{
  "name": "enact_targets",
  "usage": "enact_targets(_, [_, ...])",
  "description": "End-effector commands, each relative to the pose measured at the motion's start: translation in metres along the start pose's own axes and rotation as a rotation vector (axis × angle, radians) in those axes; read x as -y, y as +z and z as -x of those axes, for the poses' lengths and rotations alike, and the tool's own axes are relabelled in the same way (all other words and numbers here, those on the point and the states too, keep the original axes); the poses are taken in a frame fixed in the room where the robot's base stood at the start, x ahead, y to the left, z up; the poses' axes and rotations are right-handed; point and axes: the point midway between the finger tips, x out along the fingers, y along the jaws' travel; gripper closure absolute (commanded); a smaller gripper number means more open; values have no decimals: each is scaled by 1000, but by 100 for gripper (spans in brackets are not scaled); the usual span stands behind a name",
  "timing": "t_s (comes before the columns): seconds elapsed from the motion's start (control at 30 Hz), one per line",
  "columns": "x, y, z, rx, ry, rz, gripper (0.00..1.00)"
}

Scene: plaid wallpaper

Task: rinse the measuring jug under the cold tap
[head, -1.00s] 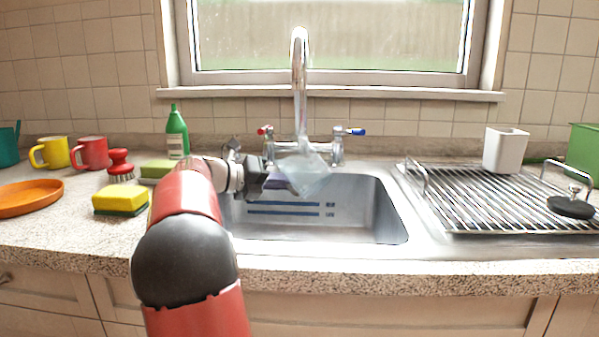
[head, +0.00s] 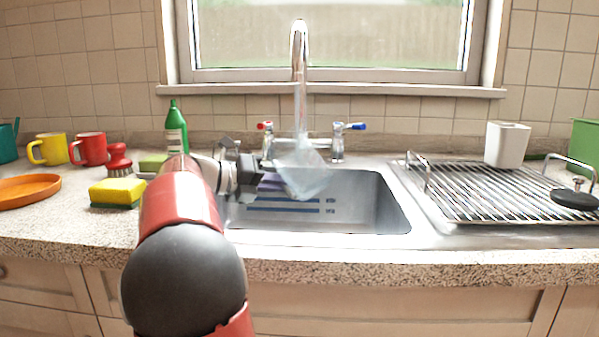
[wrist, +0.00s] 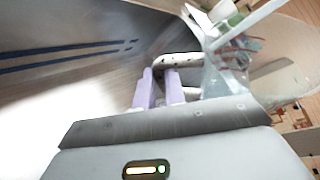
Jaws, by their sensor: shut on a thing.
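The clear measuring jug (head: 307,181) is tilted over the sink (head: 375,205), below the tall chrome tap (head: 299,60). It also shows in the wrist view (wrist: 222,80). My gripper (wrist: 160,88) is shut on the jug's pale looped handle (wrist: 178,60), with its lilac fingers on either side. In the head view my gripper (head: 268,183) is left of the jug. The cold tap's blue-ended lever (head: 355,126) points right and the red-ended lever (head: 265,126) points left. A pale streak above the jug in the wrist view may be water.
Left of the sink are a yellow sponge (head: 117,192), a red brush (head: 118,160), a green bottle (head: 176,130), mugs and an orange plate (head: 28,190). Right of it a wire drying rack (head: 490,192) holds a black-headed utensil (head: 574,199), with a white cup (head: 507,145) behind.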

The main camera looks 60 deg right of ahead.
Motion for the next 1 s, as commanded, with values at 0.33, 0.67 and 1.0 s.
enact_targets(0.33, [12,-24,11,2,0,-1,100])
enact_targets(0.67, [21,-37,19,0,0,0,100])
enact_targets(1.0, [21,-37,19,0,0,0,100])
